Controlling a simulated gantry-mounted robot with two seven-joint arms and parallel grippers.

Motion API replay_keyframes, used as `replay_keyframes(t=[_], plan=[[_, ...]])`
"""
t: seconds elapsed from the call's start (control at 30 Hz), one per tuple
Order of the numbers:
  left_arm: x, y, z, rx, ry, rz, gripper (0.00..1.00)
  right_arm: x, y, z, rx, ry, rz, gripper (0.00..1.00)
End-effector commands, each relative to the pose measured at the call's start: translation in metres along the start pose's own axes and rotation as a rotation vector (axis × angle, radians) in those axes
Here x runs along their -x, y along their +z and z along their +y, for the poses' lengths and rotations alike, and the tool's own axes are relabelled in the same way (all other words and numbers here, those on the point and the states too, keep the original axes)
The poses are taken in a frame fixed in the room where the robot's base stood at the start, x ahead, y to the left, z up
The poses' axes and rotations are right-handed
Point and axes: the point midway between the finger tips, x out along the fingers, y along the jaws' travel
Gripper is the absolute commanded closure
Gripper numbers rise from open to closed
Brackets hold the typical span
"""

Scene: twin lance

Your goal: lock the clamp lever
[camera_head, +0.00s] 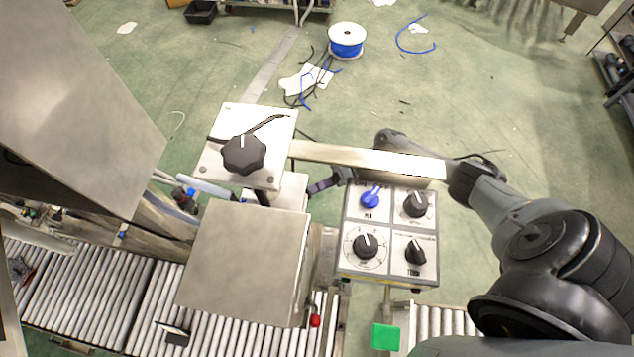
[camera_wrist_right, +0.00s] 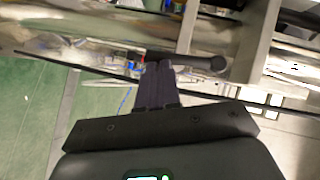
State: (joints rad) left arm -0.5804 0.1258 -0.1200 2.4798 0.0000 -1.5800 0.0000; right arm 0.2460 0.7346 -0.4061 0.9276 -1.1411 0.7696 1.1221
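A dark bar with a rounded end, likely the clamp lever (camera_wrist_right: 207,63), runs across the upper middle of the right wrist view. My right gripper (camera_wrist_right: 157,66) has its dark purple fingers close together with no clear gap between them. Their tips overlap the bar's left part in the picture; I cannot tell whether they touch it. In the head view my right gripper (camera_head: 321,186) reaches in from the right, behind the control box, beside the machine. The lever cannot be made out clearly there. My left gripper is not in view.
A control box (camera_head: 390,227) with several knobs stands in front of my right forearm. A metal plate with a black star knob (camera_head: 243,155), a steel box (camera_head: 243,262) and a roller conveyor (camera_head: 90,290) are to the left. A blue cable spool (camera_head: 346,45) stands on the floor beyond.

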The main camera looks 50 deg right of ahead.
Motion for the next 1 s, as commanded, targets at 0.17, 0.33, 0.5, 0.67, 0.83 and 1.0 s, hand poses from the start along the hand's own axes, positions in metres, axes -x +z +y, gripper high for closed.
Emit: replay_keyframes(t=[0.17, 0.33, 0.5, 0.67, 0.83, 1.0], plan=[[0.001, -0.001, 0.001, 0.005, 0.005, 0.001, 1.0, -0.003, 0.004, 0.001, -0.001, 0.001, -0.002, 1.0], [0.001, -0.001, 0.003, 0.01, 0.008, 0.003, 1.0, -0.003, 0.005, 0.001, -0.001, 0.002, -0.002, 1.0], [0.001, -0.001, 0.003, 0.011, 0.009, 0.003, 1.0, -0.003, 0.005, 0.002, -0.001, 0.002, -0.002, 1.0], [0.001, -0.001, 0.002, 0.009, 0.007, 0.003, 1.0, -0.003, 0.004, 0.002, -0.001, 0.003, -0.002, 1.0], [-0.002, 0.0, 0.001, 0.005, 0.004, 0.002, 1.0, -0.001, 0.003, 0.004, 0.0, 0.003, -0.001, 1.0], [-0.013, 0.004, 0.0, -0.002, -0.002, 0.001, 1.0, 0.009, -0.005, 0.009, 0.001, 0.006, 0.001, 1.0]])
